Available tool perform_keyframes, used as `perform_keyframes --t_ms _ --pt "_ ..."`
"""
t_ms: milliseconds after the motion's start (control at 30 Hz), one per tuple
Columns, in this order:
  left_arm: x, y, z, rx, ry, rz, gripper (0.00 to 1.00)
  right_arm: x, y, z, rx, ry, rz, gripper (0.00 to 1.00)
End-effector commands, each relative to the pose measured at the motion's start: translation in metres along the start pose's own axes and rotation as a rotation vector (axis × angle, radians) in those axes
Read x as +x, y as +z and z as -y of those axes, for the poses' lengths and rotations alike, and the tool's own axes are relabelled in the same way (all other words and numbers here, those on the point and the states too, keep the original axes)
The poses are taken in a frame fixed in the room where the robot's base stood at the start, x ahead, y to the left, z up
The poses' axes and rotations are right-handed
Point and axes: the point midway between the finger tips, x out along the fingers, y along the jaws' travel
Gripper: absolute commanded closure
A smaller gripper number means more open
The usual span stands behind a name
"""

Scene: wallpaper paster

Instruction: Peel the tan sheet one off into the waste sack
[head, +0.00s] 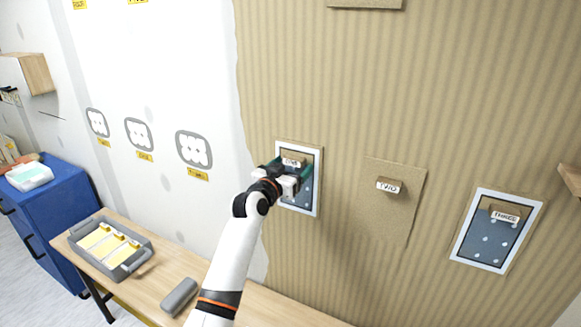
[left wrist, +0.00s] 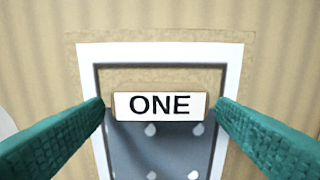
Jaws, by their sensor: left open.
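The tab marked ONE (head: 293,161) is on the striped tan wall; in the left wrist view its white label (left wrist: 160,106) faces me. It hangs from a narrow tan strip (left wrist: 160,78) at the top of a white frame (head: 318,190). Below the strip, a blue-grey panel with pale drops (left wrist: 160,150) shows inside the frame. My left gripper (head: 288,168) is at the tab, its teal fingers open, one on each side of the label with small gaps. I cannot make out a waste sack. My right gripper is out of view.
Tab TWO (head: 388,186) is on a full tan sheet to the right; tab THREE (head: 505,216) is on another white-framed panel. A grey tray (head: 140,262) with yellow strips and a grey block (head: 179,297) rest on the wooden table (head: 215,285). A blue cabinet (head: 62,215) stands left.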

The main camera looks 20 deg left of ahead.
Motion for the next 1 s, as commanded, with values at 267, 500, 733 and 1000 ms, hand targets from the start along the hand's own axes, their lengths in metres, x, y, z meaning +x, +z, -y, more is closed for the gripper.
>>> perform_keyframes --t_ms 267,500,733,1000 --pt "0.000 0.000 0.000 0.000 0.000 0.000 0.31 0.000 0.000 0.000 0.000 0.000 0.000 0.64" --pt "0.000 0.000 0.000 0.000 0.000 0.000 0.69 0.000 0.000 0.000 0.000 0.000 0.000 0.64" --pt "-0.004 0.000 0.000 0.001 0.000 -0.002 0.69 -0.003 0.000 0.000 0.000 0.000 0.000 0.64" --pt "-0.012 -0.001 0.000 0.001 0.000 -0.003 0.69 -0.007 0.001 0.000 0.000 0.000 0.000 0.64"
